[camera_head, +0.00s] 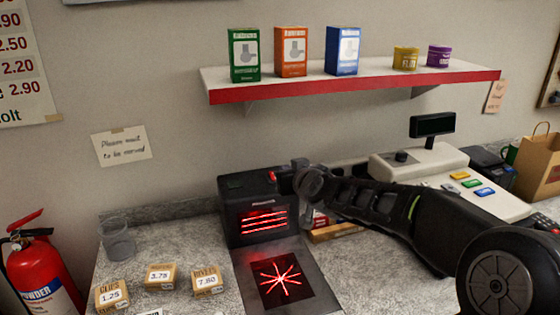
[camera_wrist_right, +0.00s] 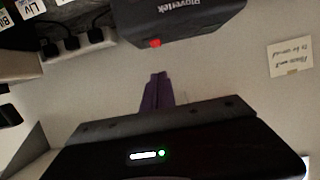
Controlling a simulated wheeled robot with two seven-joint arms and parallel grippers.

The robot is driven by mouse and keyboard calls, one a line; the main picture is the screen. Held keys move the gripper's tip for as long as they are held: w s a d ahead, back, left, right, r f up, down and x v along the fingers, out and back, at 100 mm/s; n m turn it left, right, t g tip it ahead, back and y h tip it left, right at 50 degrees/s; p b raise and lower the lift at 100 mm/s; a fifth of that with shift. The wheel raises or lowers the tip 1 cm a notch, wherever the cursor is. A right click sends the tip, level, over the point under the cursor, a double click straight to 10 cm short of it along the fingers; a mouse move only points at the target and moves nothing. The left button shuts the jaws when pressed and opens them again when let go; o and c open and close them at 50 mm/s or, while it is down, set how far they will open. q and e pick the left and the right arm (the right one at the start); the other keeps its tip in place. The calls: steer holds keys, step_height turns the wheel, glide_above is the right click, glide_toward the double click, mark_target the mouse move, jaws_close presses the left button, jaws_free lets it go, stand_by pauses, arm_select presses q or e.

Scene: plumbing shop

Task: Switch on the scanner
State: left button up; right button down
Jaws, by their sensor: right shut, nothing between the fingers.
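The scanner is a black box (camera_head: 235,197) with glowing red lines on its front, standing on the counter. A red star pattern glows on the dark plate (camera_head: 247,265) in front of it. A small red switch (camera_head: 272,177) sits at its upper right edge. In the wrist view the scanner (camera_wrist_right: 190,15) appears upside down, with its red switch (camera_wrist_right: 155,43). My right gripper (camera_head: 293,172) is beside the switch at the scanner's right; its closed fingers (camera_wrist_right: 157,80) point towards the switch, with a gap showing in the wrist view. My left gripper is out of view.
Small priced boxes (camera_head: 160,276) and a clear cup (camera_head: 118,240) are left of the scanner. A shelf (camera_head: 350,87) with boxes and tins hangs above. A fire extinguisher (camera_head: 42,275) stands at far left.

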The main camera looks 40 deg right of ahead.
steer(key=shift+s+a+r, duration=0.1)
steer(key=shift+s+a, duration=0.15)
steer(key=shift+s, duration=0.35)
steer(key=shift+s+a, duration=0.25)
steer(key=shift+s, duration=0.35)
